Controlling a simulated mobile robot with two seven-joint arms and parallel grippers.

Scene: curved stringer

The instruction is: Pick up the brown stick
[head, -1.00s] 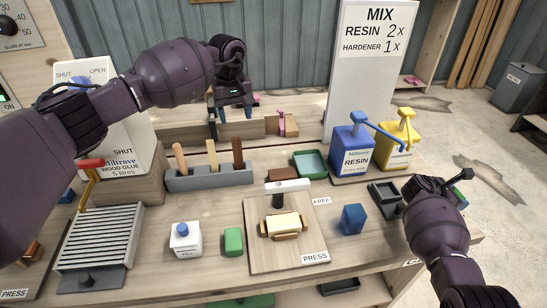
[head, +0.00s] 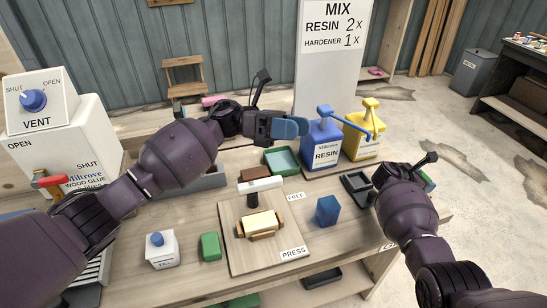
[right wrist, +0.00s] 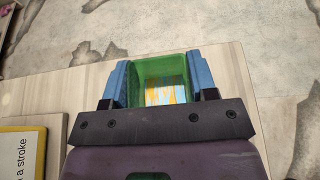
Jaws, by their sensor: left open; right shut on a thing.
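The brown stick does not show now. My left arm crosses in front of the grey stick holder (head: 208,181), of which only a part shows, and hides its sticks. My left gripper (head: 290,127) is open, seen nearly side-on, over the far part of the bench, left of the blue resin bottle (head: 326,150). I see nothing between its blue fingertips. My right gripper (right wrist: 160,85) is shut on a green open box (right wrist: 160,64) in the right wrist view. In the head view the right gripper (head: 428,178) is at the bench's right edge, mostly hidden by its own arm.
A wooden board with a white-handled press (head: 260,185) stands mid-bench. A yellow bottle (head: 362,138) stands behind.

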